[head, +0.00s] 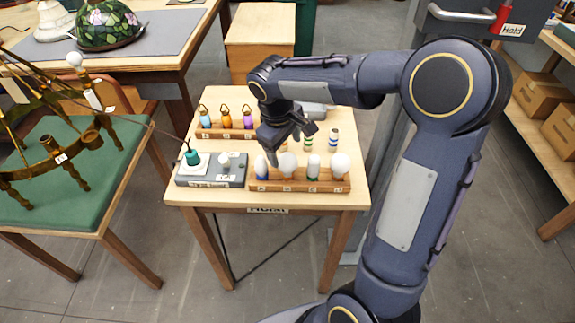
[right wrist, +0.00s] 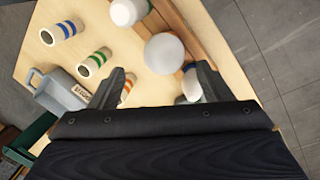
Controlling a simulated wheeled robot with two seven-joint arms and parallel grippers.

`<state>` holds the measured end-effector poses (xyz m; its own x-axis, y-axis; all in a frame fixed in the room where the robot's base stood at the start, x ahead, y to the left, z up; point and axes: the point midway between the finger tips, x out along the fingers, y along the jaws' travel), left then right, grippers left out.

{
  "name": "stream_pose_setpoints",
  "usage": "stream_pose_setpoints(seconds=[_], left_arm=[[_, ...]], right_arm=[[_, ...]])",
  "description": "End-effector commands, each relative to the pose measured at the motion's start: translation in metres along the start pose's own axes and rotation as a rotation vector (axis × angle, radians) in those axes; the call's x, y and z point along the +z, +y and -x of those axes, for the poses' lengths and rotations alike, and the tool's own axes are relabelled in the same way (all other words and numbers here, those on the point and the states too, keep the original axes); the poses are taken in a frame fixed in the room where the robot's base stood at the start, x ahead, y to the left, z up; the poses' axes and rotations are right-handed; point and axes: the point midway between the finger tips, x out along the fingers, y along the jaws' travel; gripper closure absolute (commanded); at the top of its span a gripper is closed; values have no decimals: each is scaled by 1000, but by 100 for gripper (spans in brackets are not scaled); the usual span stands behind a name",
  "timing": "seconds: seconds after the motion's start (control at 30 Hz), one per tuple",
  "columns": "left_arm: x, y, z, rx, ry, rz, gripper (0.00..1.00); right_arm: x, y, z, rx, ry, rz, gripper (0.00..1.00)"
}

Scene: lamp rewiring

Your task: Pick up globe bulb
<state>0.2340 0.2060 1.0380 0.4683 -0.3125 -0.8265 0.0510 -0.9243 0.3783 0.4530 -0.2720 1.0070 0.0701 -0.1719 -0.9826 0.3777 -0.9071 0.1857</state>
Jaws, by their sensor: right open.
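A wooden rack (head: 300,188) at the front of the small table holds a row of upright white bulbs. Two of them are round: a globe-shaped bulb (head: 288,165) second from the left, and another round bulb (head: 340,163) at the right end. A slim bulb with a blue base (head: 262,168) and one with a green base (head: 313,168) stand beside them. My right gripper (head: 291,140) is open above the rack's back side. In the right wrist view a round bulb (right wrist: 165,53) shows ahead of the open, empty jaws (right wrist: 165,84). My left gripper is out of view.
Striped white cylinders (head: 333,137) stand behind the rack. A grey box (head: 211,172) with a green-topped part is left of it. A back rack (head: 226,131) holds several coloured pieces. A brass lamp frame (head: 62,140) lies on a green-topped table at left.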

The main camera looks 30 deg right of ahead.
Motion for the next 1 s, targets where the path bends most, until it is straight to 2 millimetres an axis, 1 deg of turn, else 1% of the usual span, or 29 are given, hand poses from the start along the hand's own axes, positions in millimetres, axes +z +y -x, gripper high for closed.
stream_pose_setpoints(seconds=[0.4,0.5,0.7,0.77,1.0], left_arm=[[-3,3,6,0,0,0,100],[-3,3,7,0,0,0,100],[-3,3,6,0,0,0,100],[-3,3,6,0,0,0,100],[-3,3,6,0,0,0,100]], right_arm=[[1,-5,-55,-2,-3,-1,28],[1,-5,-60,-2,0,-1,28],[1,-5,-60,-2,1,-2,28],[1,-5,-60,-2,1,-2,34],[1,-5,-60,-2,1,-2,66]])
